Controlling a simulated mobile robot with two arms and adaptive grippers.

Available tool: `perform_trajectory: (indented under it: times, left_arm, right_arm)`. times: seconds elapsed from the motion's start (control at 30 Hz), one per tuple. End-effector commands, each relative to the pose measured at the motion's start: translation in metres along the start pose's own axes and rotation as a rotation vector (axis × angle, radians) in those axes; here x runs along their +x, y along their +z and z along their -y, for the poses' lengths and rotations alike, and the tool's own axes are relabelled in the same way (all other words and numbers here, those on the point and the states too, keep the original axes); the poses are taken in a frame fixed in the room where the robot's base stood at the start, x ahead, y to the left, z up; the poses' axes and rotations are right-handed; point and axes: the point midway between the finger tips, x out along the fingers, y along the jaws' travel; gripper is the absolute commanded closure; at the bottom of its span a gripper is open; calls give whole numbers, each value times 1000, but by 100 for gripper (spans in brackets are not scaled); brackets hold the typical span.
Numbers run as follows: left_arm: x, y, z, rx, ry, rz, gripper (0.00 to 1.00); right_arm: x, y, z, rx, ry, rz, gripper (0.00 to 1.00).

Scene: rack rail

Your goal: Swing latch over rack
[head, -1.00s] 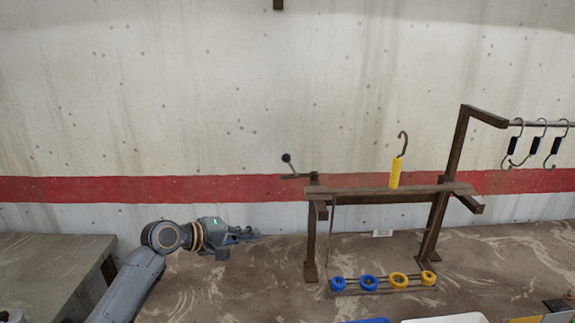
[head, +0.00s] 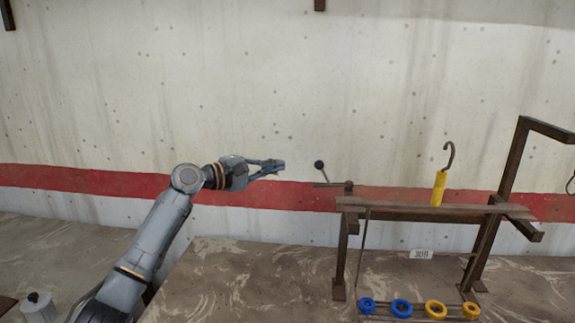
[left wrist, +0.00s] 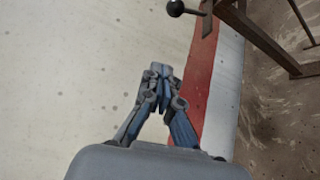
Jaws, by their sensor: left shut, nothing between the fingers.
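The latch (head: 320,170) is a dark lever with a round ball knob, sticking out to the left from the left end of the brown rack (head: 400,211). Its knob points up. The latch also shows at the top of the left wrist view (left wrist: 176,8). My left gripper (head: 280,166) is shut and empty, raised to about knob height. It is a short gap to the left of the latch and does not touch it. In the left wrist view the closed fingers (left wrist: 160,72) point toward the top, with the latch ahead and slightly right. My right gripper is not in view.
A yellow-handled hook (head: 439,187) stands on the rack's top rail. Blue and yellow rings (head: 401,308) sit on a low bar below. A small white number label (head: 420,254) is on the rack's far side. A tall brown post (head: 510,165) rises at right. The table's left part is clear.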

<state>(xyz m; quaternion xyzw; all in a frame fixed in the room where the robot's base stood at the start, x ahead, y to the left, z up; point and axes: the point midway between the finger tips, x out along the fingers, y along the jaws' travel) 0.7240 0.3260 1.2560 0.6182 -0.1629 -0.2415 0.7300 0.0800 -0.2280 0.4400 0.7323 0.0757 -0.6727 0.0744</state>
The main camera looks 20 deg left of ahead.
Motion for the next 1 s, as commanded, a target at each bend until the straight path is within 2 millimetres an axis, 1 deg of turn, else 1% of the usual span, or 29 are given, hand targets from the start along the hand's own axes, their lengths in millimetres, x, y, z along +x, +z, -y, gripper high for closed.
perform_trajectory:
  times: [0.03,0.2,0.33,0.5,0.53,0.6,0.8,1.0]
  left_arm:
    - [9,2,-3,-2,0,2,100]
    - [43,2,-5,-3,0,3,100]
    - [66,2,-3,-2,-1,2,100]
    - [88,2,-2,-2,-1,2,100]
    - [90,2,-2,-1,-2,1,100]
    - [84,9,-2,4,-4,-1,100]
    - [78,26,-2,3,-4,0,100]
    - [75,37,0,2,-3,0,100]
  right_arm:
    - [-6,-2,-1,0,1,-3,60]
    - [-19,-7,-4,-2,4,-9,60]
    - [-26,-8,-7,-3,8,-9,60]
    - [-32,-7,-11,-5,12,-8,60]
    - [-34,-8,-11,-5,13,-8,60]
    - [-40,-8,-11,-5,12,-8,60]
    - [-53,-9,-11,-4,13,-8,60]
    - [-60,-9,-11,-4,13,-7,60]
